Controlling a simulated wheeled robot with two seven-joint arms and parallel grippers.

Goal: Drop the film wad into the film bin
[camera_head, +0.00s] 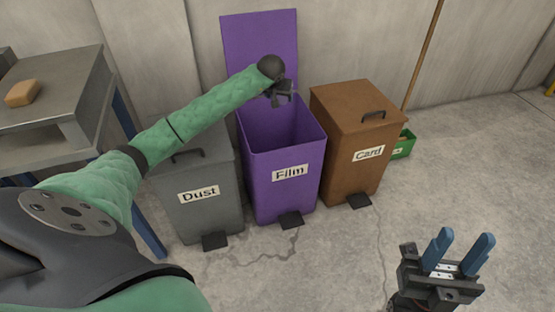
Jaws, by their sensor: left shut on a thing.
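The purple film bin (285,185), labelled "Film", stands in the middle with its lid (262,35) raised upright against the wall. My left arm reaches in from the left. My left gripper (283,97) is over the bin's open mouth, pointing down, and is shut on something. The film wad cannot be made out; the dark gripper and its small size in the view hide what is held. My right gripper (463,245) is at the lower right, over clear floor, with its two blue fingers apart and nothing between them.
A grey "Dust" bin (199,215) stands left of the film bin and a brown "Card" bin (352,150) right of it, both closed. A metal bench (60,75) with a tan block (23,93) is at left. A green box (403,146) and a wooden pole (424,50) are behind right.

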